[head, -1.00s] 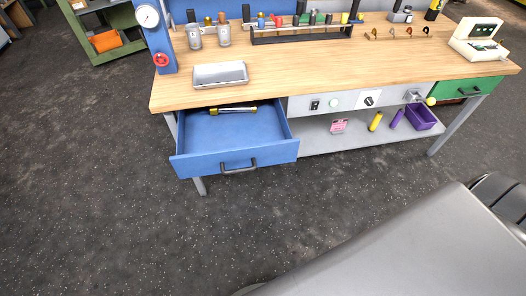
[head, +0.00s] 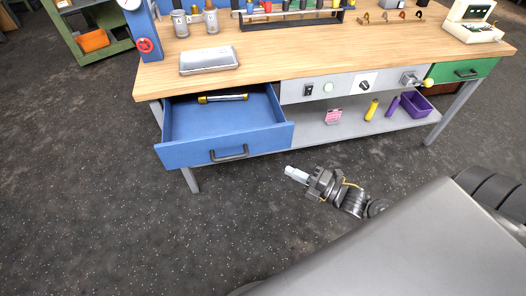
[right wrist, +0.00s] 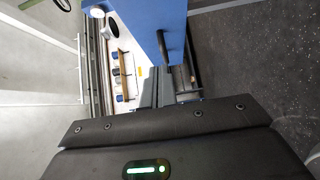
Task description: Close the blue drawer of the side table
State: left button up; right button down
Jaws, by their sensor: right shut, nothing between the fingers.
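The side table (head: 262,58) has a wooden top and a blue drawer (head: 188,153) at its left end. The drawer is pulled well out and holds a brass-and-silver cylindrical part (head: 222,98) near its back. Its front carries a dark bar handle (head: 230,153). My right gripper (head: 290,172) is shut and empty, in front of the table, to the right of the drawer front and apart from it. In the right wrist view a blue panel (right wrist: 150,18) shows at the top, with a dark bar beside it. My left gripper is out of view.
A green drawer (head: 462,70) at the table's right end is shut. A grey control panel (head: 345,87) lies between the drawers. The lower shelf (head: 340,130) holds a purple bin (head: 415,104) and small items. A metal tray (head: 208,61) lies on the top. The floor in front is clear.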

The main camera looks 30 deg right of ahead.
jog(key=p, duration=0.1)
send_near(253, 144)
jog(key=w+a, duration=0.1)
jog(key=a, duration=0.3)
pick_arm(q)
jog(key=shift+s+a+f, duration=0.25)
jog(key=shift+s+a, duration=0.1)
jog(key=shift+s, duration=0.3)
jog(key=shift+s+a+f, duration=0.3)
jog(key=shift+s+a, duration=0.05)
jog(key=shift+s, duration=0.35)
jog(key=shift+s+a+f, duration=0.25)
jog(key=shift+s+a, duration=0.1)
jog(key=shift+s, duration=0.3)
pick_arm(e)
jog(key=shift+w+d, duration=0.15)
jog(key=shift+w, duration=0.85)
jog(key=shift+w+d, duration=0.2)
jog(key=shift+w, duration=0.8)
jog(key=shift+d, duration=0.1)
